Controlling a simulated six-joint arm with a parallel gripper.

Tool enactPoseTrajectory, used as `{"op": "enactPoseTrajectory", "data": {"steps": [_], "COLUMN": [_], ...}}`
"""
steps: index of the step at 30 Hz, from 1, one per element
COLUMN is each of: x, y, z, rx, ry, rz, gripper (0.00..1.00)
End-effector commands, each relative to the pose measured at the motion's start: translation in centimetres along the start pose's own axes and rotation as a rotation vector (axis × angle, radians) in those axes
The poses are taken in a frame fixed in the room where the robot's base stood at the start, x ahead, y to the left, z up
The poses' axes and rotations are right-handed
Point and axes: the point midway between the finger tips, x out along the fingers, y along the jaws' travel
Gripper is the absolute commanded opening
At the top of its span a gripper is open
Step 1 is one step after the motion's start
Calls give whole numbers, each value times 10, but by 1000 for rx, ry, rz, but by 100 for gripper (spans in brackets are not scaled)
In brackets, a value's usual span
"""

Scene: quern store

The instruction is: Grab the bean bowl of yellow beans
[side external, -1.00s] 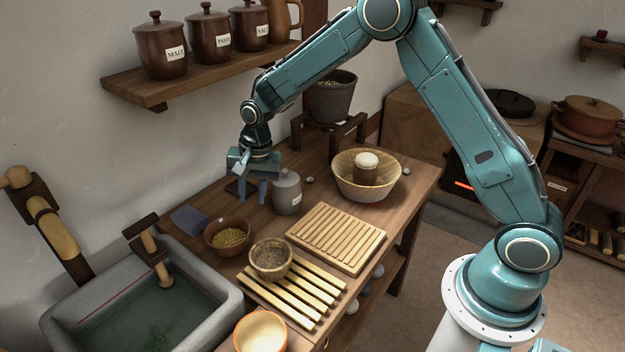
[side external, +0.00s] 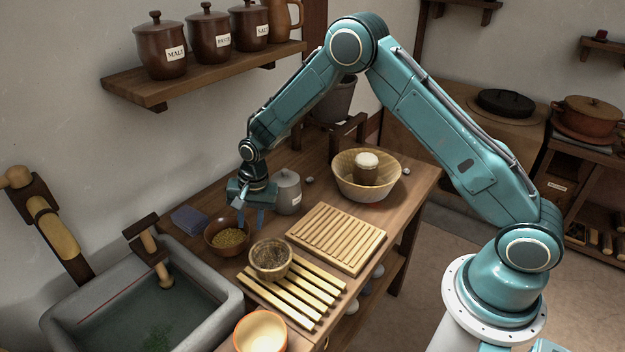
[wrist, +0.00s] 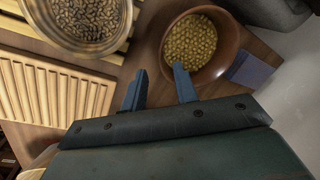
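The bean bowl (side external: 228,238) is a brown bowl of yellow beans on the table, left of the slatted racks; it also shows in the wrist view (wrist: 225,58). My gripper (side external: 249,218) is open and empty, its two blue fingers pointing down at the bowl's right and far side. In the wrist view my gripper (wrist: 157,82) has one finger over the near rim of the bowl and the other outside it over the table. I cannot tell whether a finger touches the rim.
A bowl of darker seeds (side external: 271,257) stands on a slatted rack (side external: 318,290) close by. A grey lidded jar (side external: 288,192) is just right of my gripper. A second rack (side external: 337,237) and large bowl (side external: 345,187) are right.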

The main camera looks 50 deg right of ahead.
Motion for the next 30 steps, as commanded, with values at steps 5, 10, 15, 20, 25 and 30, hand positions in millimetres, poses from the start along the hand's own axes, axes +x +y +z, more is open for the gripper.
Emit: {"op": "enactPoseTrajectory", "data": {"steps": [5, 10, 15, 20, 25, 30], "x": [10, 28, 44, 51, 52, 51], "y": [-1, -2, -3, -3, -3, -3], "z": [0, -1, -1, -1, -1, -1], "rx": [0, 0, 1, 0, 0, 0], "ry": [-1, -2, -1, 0, 0, 0], "rz": [2, 2, 2, 1, 0, 0], "gripper": [29, 29, 29, 29, 29, 29]}}
